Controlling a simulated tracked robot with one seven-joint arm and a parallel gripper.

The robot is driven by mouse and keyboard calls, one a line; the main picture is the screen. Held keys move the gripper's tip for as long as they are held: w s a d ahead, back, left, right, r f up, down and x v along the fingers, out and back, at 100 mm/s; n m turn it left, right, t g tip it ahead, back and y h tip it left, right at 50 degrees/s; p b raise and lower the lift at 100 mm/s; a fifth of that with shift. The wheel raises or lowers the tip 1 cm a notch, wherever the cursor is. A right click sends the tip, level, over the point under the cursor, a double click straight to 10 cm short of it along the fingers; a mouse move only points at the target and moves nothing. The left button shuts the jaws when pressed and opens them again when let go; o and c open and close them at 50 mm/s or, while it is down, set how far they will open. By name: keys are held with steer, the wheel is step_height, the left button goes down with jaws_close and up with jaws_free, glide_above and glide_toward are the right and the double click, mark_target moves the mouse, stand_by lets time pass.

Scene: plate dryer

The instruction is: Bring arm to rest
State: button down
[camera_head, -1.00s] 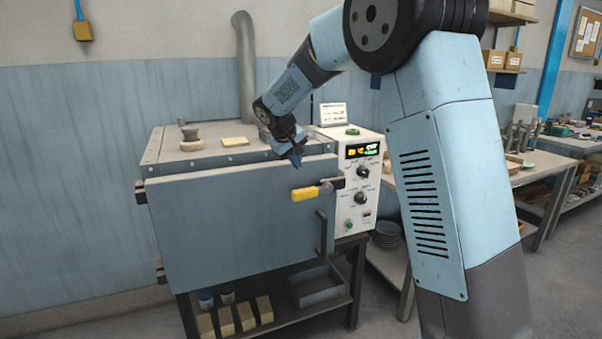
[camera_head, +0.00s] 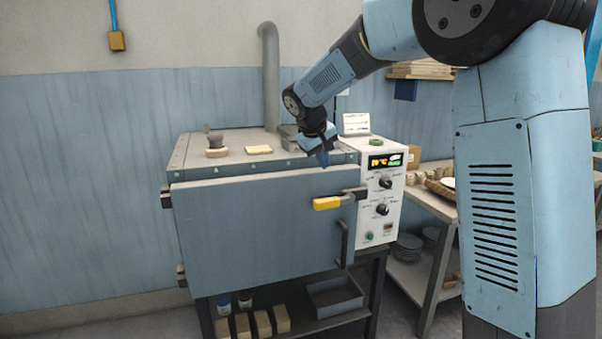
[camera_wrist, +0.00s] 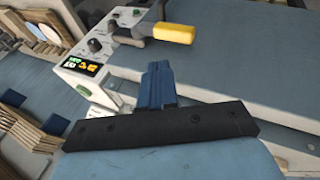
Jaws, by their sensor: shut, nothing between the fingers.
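My gripper (camera_head: 323,158) is in front of the upper right part of the plate dryer (camera_head: 255,225), near its top front edge. Its blue fingers are together and empty; they also show in the wrist view (camera_wrist: 157,82). The dryer is a grey-blue box on a dark stand, with its front door closed. A yellow-handled latch (camera_head: 328,203) lies across the door's right edge, below my gripper and apart from it. The latch also shows in the wrist view (camera_wrist: 172,33).
A white control panel (camera_head: 385,190) with a lit display stands right of the door. A dark vertical handle (camera_head: 346,245) sticks out below the latch. A pipe (camera_head: 271,80) rises behind. A side table (camera_head: 432,195) with crockery stands right. Bricks (camera_head: 262,323) lie on the lower shelf.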

steer(key=s+d+r+m+y, duration=0.1)
steer(key=s+d+r, duration=0.1)
steer(key=s+d, duration=0.6)
steer(key=s+d+r+m+y, duration=0.15)
steer(key=s+d, duration=0.25)
steer(key=s, duration=0.8)
steer(key=s+d+f+m, duration=0.1)
steer(key=s+f, duration=0.1)
steer(key=s, duration=0.7)
steer(key=s+d+f+m, duration=0.1)
steer(key=s+d+f, duration=0.1)
steer(key=s, duration=0.7)
steer(key=shift+d+f+m+t+y, duration=0.25)
steer(key=shift+f+m+t+y, duration=0.05)
steer(key=shift+m+y, duration=0.05)
steer(key=c, duration=1.9)
jaws_free()
